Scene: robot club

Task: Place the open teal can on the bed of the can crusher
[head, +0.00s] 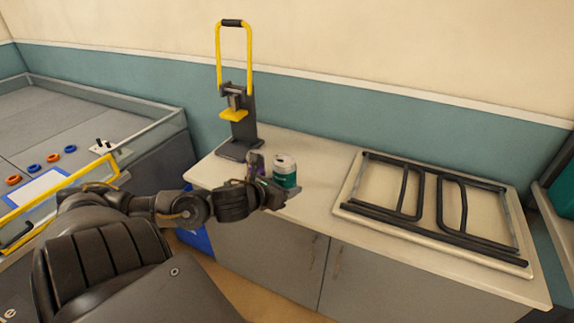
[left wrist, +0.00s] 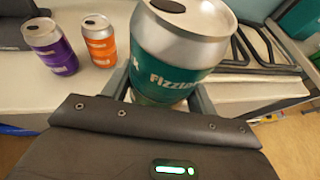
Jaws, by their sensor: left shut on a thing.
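The teal can (head: 287,178) is upright in my left gripper (head: 275,192), at the front edge of the counter. It fills the upper middle of the left wrist view (left wrist: 178,55), with a dark opening in its top. My left gripper is shut around it. The can crusher (head: 237,128) stands at the back left of the counter, its yellow handle up, its yellow plate raised and its dark bed (head: 240,150) low down. The can is in front and to the right of the crusher, apart from it. My right gripper is not in view.
A purple can (left wrist: 50,45) and an orange can (left wrist: 99,40) stand on the counter (head: 320,160) near the held can; the purple one shows partly in the head view (head: 257,164). A board with dark frames (head: 435,205) lies to the right. Clear counter lies between.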

